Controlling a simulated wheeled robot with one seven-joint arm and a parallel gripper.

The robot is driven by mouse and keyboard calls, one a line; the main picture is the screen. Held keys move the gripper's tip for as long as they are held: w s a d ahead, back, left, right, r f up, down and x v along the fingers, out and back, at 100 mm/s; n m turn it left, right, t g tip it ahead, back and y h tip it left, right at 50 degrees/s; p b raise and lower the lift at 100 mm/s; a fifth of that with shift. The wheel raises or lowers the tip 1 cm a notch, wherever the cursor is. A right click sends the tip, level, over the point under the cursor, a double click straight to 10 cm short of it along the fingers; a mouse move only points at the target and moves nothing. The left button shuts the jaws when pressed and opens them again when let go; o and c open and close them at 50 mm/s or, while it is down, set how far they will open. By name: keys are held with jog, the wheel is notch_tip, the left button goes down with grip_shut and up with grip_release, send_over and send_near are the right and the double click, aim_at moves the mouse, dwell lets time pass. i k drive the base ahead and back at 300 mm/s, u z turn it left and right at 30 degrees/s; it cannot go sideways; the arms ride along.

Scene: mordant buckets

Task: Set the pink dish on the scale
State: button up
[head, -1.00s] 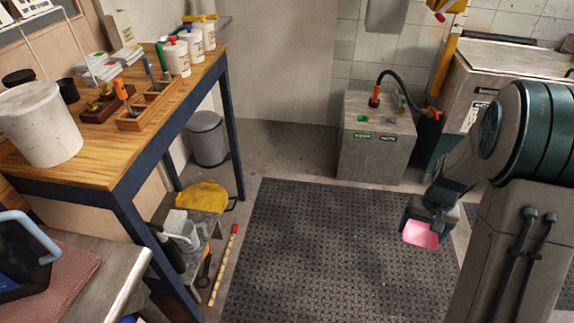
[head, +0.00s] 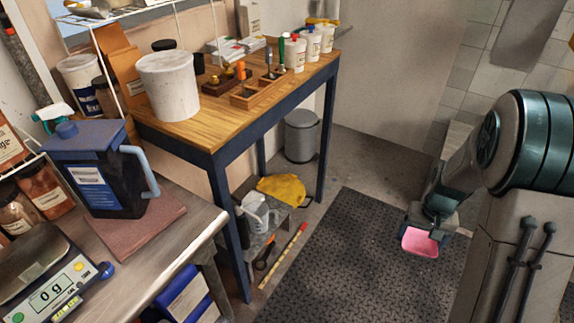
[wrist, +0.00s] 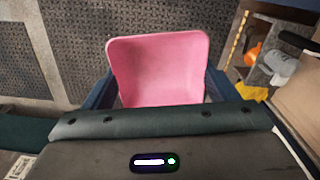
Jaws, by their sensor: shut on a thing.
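The pink dish (head: 420,243) is a small square dish, held out over the dark floor mat at the right in the head view. My gripper (head: 428,228) is shut on it. In the wrist view the pink dish (wrist: 160,68) sits between the two fingers of my gripper (wrist: 160,90), its inside empty. The scale (head: 50,290) is at the lower left of the head view, on the metal bench, partly cut off by the frame. Its display reads 0 g, and its dark pan (head: 28,255) is bare. The dish is far from the scale.
A blue jug (head: 98,175) stands on a reddish mat (head: 140,230) beside the scale. Jars (head: 45,192) stand behind it. A wooden table (head: 205,125) holds a white bucket (head: 168,88). The dark floor mat (head: 345,260) is clear.

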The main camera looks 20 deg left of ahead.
aim_at(22, 258)
jog(key=u, duration=1.5)
